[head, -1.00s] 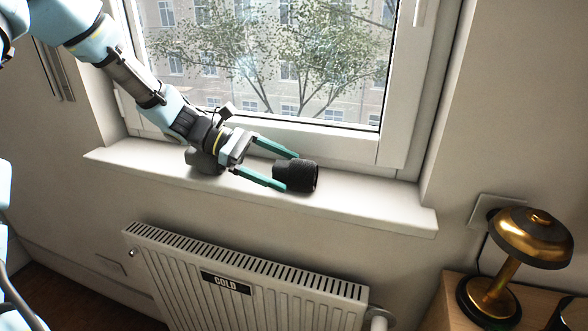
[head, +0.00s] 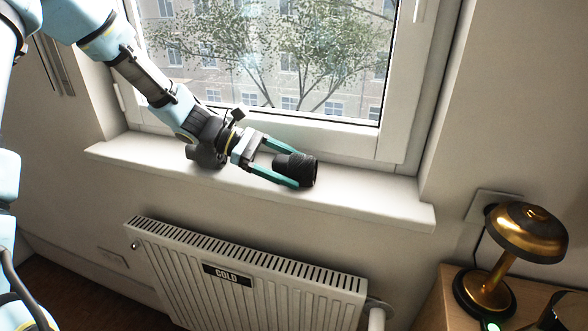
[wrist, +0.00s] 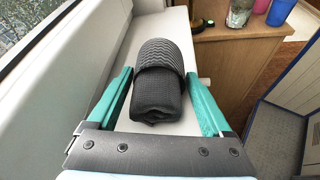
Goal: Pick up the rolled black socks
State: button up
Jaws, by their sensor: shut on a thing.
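The rolled black socks (head: 308,172) lie on the white windowsill (head: 385,198) below the window. In the wrist view the socks (wrist: 160,85) show as a dark ribbed roll, its near end smooth and its far end covered by a patterned cuff. My gripper (head: 290,167) is low over the sill, with one teal finger on each side of the roll. It is shut on the socks. In the wrist view my gripper (wrist: 159,82) has the roll between its fingers. The socks appear to rest on or just above the sill; I cannot tell which.
A closed window (head: 270,60) stands behind the sill. A white radiator (head: 250,275) marked COLD is below it. A brass lamp (head: 525,235) stands on a wooden surface at right. The wrist view shows a wooden cabinet (wrist: 230,60) with a glass (wrist: 239,12) and a blue cup (wrist: 280,12).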

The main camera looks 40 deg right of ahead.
jog(key=shift+c, duration=0.6)
jog(key=shift+r, duration=0.1)
